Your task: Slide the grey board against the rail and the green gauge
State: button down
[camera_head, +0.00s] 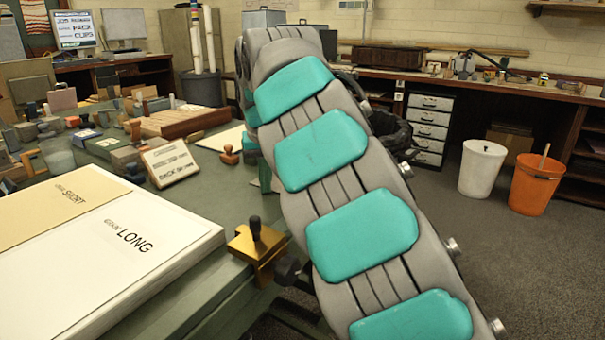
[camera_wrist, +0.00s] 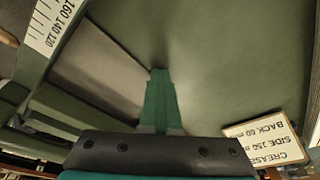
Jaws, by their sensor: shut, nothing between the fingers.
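In the wrist view, a flat grey board (camera_wrist: 105,68) lies left of my gripper (camera_wrist: 158,73). Its upper-left end is near a green strip with a white millimetre scale (camera_wrist: 50,22). A green bar (camera_wrist: 80,108) runs along the board's lower side. I cannot tell which of these green parts is the rail and which the gauge, or whether the board touches either. My gripper is shut and empty, its green fingers at the board's right edge; contact is unclear.
A card with crease sizes (camera_wrist: 265,140) stands right of my gripper; it shows in the head view too (camera_head: 170,163). A white stack marked LONG (camera_head: 150,262) and a brass block with a black knob (camera_head: 258,250) are on the near bench. The green surface above the fingers is clear.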

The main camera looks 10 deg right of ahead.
jog(key=shift+w+d, duration=0.45)
jog(key=shift+d, duration=0.25)
dwell(0.6)
jog(key=shift+s+a+r+p, duration=0.1)
jog(key=shift+a+r+p, duration=0.05)
jog(key=shift+r+p, duration=0.5)
jog(key=shift+a+r+p, duration=0.1)
jog(key=shift+r+p, duration=0.45)
jog(key=shift+r, duration=0.2)
jog(key=shift+a+v, duration=0.25)
jog(key=shift+v, duration=0.8)
